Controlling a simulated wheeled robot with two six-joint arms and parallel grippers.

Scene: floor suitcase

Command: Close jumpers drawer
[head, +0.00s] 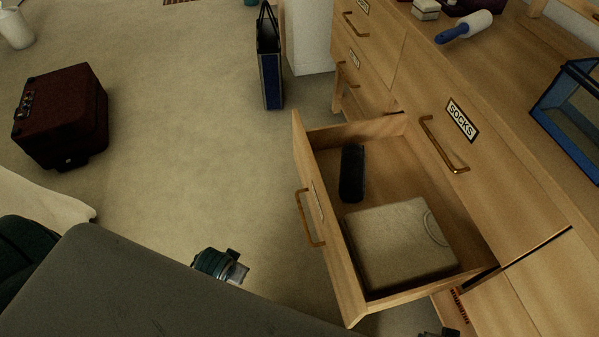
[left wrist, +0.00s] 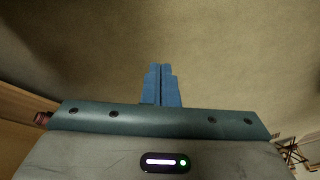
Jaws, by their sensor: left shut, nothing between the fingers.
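A wooden drawer (head: 357,300) stands pulled out below the one labelled SOCKS; the label on its own front is too oblique to read. Its front has a brass bar handle (head: 309,218). Inside lie a dark oblong object (head: 352,172) and a pale folded or box-like item (head: 400,243). My left gripper (head: 238,272) is left of the drawer front, apart from it, over the carpet. In the left wrist view its blue fingers (left wrist: 161,84) are together with nothing between them. A small dark part at the bottom edge of the head view may be my right gripper.
The SOCKS drawer (head: 500,165) is shut. A dark red suitcase (head: 60,115) and a tall dark bag (head: 269,60) stand on the floor. A blue-handled roller (head: 465,27) and a blue-framed glass box (head: 572,115) sit on the dresser top.

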